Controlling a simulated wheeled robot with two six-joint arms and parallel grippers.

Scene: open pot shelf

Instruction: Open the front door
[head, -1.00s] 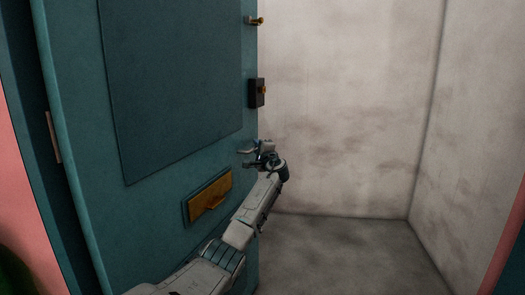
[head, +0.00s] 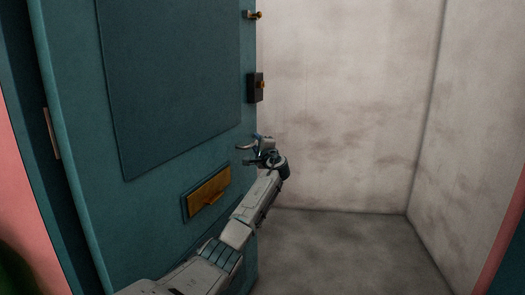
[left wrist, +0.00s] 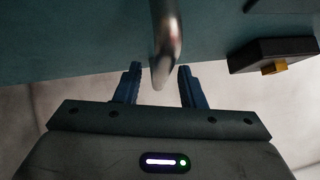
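The teal front door (head: 160,150) stands swung well open, hinged at the left, with its free edge near the middle of the head view. My left gripper (head: 256,155) is at that free edge, by the silver lever handle (head: 245,147). In the left wrist view the handle (left wrist: 166,45) hangs between the two blue fingers of the left gripper (left wrist: 158,72). The fingers are apart, with gaps beside the handle; I cannot tell whether either touches it. My right gripper is not in view.
A dark lock box (head: 255,87) and a small brass latch (head: 254,15) sit on the door's edge above the handle. A brass mail slot (head: 208,193) is lower on the door. Beyond the doorway are bare pale walls (head: 340,110) and a clear grey floor (head: 345,245).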

